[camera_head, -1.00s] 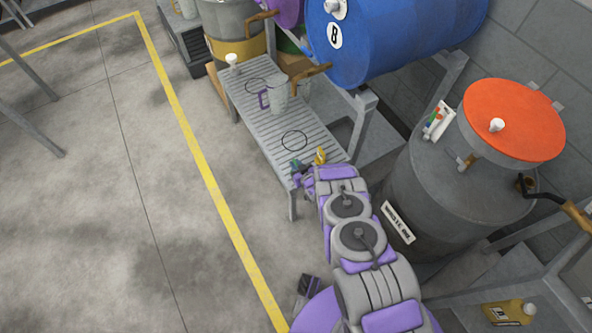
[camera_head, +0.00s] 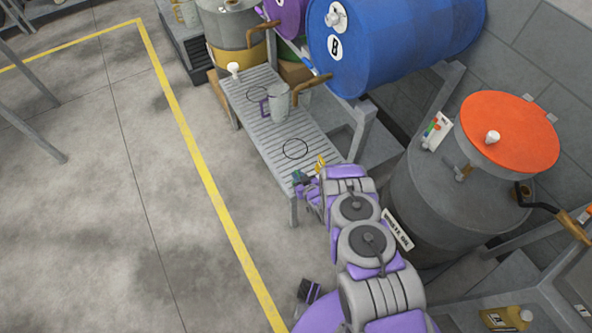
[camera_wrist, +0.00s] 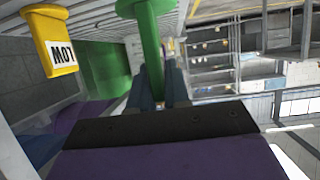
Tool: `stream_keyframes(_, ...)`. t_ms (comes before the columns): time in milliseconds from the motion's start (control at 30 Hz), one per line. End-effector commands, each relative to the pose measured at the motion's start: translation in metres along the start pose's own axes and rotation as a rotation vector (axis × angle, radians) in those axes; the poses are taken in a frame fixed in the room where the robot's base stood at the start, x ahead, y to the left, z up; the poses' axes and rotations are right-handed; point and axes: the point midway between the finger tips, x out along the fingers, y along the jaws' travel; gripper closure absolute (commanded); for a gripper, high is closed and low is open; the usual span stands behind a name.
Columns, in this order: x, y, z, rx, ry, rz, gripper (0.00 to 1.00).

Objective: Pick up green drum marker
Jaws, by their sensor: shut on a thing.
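The green drum marker (camera_wrist: 150,45) is in the wrist view, a green post with a wide flat end at the top of the picture. My gripper (camera_wrist: 158,92) is shut on its lower part, with dark blue-grey fingers on either side. In the head view my gripper (camera_head: 300,178) is at the near end of the slatted metal bench (camera_head: 265,110). The marker cannot be made out clearly there, being small and partly hidden by my wrist.
A yellow container (camera_wrist: 50,40) with a white label is close by, left in the wrist view. A jug (camera_head: 278,103) stands on the bench. The blue drum (camera_head: 400,40) and a grey drum with an orange lid (camera_head: 508,128) crowd the right.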

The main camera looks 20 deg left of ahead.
Motion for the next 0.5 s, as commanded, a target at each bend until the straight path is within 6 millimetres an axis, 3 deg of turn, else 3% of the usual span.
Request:
stream_keyframes(100, -0.033, -0.006, 0.008, 0.005, -0.005, 0.002, 1.00)
stream_keyframes(300, -0.079, -0.017, 0.021, 0.004, -0.001, 0.002, 1.00)
stream_keyframes(500, -0.107, -0.024, 0.030, 0.000, 0.003, 0.001, 1.00)
